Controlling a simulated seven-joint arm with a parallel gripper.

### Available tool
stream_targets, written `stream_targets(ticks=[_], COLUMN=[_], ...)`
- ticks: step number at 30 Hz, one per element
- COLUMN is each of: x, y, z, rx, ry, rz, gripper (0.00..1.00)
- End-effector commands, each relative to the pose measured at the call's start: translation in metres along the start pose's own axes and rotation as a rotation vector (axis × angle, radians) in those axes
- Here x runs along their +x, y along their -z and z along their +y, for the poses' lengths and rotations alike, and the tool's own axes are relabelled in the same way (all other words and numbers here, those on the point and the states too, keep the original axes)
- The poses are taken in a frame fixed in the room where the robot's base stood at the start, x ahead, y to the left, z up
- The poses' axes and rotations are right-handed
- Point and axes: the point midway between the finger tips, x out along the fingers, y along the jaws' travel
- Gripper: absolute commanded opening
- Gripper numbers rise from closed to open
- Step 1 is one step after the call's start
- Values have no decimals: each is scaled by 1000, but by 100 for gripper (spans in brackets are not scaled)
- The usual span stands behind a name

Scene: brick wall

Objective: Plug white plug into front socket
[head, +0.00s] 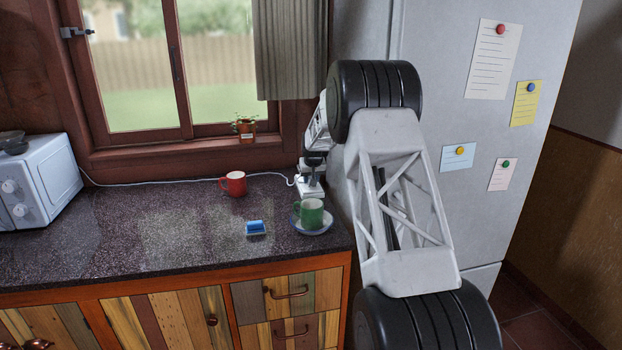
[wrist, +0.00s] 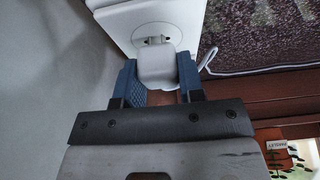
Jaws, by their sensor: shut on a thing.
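In the wrist view, my gripper (wrist: 157,82) is shut on the white plug (wrist: 155,66), with one blue finger on each side of it. The plug's pin end points at the round face of the white socket (wrist: 178,18). The pin end overlaps that round face in the picture. I cannot tell whether the pins touch it or sit in its holes. In the head view, my gripper (head: 314,160) is above the white socket unit (head: 310,188) at the counter's right end. The plug is too small to make out clearly there.
A green cup (head: 311,213) on a saucer (head: 325,228) stands just in front of the socket unit. A blue sponge-like item (head: 256,228) and a red mug (head: 234,184) are to the left. A white cable (head: 200,180) runs along the back. The fridge (head: 440,110) is close on the right.

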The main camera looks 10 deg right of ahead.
Motion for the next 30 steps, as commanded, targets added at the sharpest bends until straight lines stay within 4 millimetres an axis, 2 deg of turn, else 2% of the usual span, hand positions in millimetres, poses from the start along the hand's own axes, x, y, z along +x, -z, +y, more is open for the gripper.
stream_targets(ticks=[30], x=[6], y=[-2], z=[0], rx=[0], ry=[0], rz=[0], gripper=[7])
